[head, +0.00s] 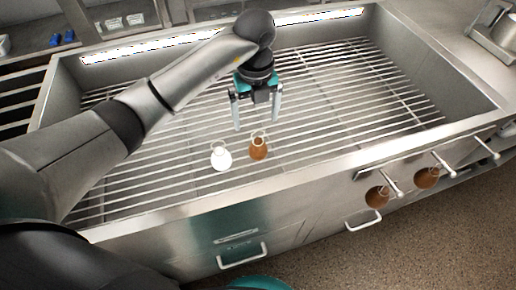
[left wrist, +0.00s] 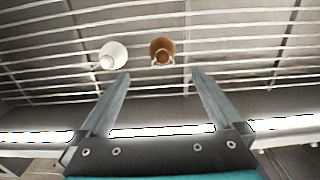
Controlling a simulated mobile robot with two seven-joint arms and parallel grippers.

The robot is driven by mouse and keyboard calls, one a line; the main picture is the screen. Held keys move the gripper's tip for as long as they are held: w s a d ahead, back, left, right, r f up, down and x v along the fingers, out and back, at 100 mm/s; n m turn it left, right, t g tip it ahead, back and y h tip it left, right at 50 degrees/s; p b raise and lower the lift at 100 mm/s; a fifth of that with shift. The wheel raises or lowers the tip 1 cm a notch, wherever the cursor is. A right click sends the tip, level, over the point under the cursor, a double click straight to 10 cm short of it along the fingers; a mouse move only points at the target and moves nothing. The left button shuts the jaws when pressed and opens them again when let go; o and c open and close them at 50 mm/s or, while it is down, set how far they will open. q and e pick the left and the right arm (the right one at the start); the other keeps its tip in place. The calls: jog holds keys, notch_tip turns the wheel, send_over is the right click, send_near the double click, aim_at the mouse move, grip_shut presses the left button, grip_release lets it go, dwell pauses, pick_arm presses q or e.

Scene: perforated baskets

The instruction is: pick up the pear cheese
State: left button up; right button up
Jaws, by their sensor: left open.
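Two pear-shaped cheeses with loops at their necks stand on the metal grate, side by side with a small gap. One is white (head: 221,157) and one is brown (head: 258,149); in the left wrist view the white one (left wrist: 113,55) is left of the brown one (left wrist: 162,48). My left gripper (head: 256,122) is open and empty, fingers pointing down, above and beyond the brown cheese. In the left wrist view the gap between its fingertips (left wrist: 161,73) lines up with the brown cheese. My right gripper is not in view.
The grate (head: 340,95) lies inside a steel basin with raised walls (head: 300,172). Two more brown pear shapes (head: 377,197) (head: 427,177) show by the rods on the front right. The grate right of the gripper is clear.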

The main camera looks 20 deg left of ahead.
aim_at(256, 131)
pick_arm(q)
notch_tip(256, 131, down, 5)
jog(key=shift+f+b, duration=0.1)
jog(key=shift+b, duration=0.4)
jog(key=shift+f, duration=0.65)
jog(key=f, duration=0.1)
jog(key=f+b, duration=0.1)
jog(key=f, duration=0.2)
jog(key=shift+d+f+b, duration=0.25)
jog(key=shift+b, duration=0.1)
jog(key=shift+w, duration=0.1)
jog(key=c, duration=1.5)
jog(key=shift+c, duration=0.2)
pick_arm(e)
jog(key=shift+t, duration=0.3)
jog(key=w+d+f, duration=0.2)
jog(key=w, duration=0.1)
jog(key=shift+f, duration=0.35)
